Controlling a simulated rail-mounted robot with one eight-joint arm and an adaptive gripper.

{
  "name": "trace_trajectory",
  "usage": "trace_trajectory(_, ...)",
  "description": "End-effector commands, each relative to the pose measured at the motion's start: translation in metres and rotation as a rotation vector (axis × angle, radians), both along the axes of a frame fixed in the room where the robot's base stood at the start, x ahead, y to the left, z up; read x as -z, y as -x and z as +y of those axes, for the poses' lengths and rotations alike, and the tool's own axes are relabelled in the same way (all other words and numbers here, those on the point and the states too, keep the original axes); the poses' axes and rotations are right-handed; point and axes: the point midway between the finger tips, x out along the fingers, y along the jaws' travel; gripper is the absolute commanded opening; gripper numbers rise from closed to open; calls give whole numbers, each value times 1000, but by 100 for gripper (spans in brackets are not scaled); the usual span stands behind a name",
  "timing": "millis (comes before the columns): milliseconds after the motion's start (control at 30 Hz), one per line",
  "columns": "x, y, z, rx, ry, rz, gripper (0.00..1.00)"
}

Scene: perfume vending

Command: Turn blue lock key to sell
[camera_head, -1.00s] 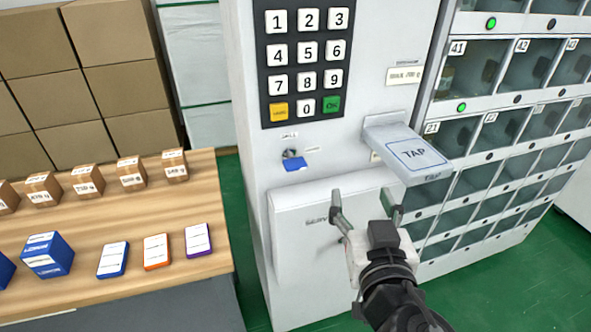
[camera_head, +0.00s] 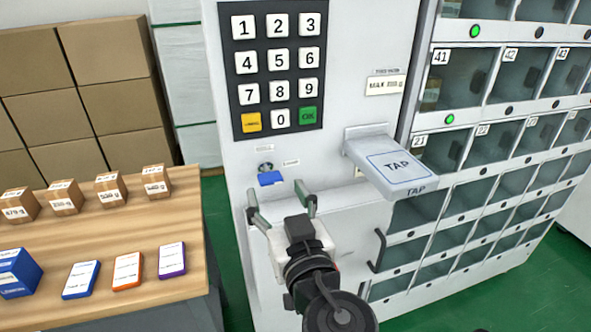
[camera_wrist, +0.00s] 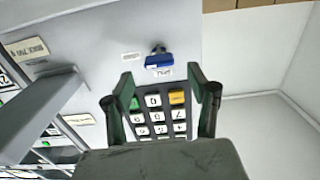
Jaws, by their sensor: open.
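The blue lock key (camera_head: 270,178) sits in a round lock on the white vending machine front, below the keypad. It also shows in the wrist view (camera_wrist: 159,61), upside down, ahead of and between my fingers. My gripper (camera_head: 281,194) is open and empty, below and to the right of the key in the head view. In the wrist view my fingertips (camera_wrist: 165,82) stand on either side of the keypad, apart from the key. No contact with the key shows.
The keypad (camera_head: 279,70) is above the lock. A TAP pad (camera_head: 397,168) juts out to the right. Numbered glass lockers (camera_head: 462,78) fill the right side. A wooden table (camera_head: 120,225) with small boxes and cards stands at left.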

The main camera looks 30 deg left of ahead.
Motion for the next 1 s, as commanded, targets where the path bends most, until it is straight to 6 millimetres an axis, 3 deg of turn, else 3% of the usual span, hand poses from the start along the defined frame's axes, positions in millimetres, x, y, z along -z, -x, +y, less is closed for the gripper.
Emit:
trace_trajectory(300, 1, -34, 33, 1, 0, 0, 54)
trace_trajectory(767, 0, -42, 39, 1, 0, 0, 54)
trace_trajectory(1000, 0, -41, 39, 1, 0, 0, 22)
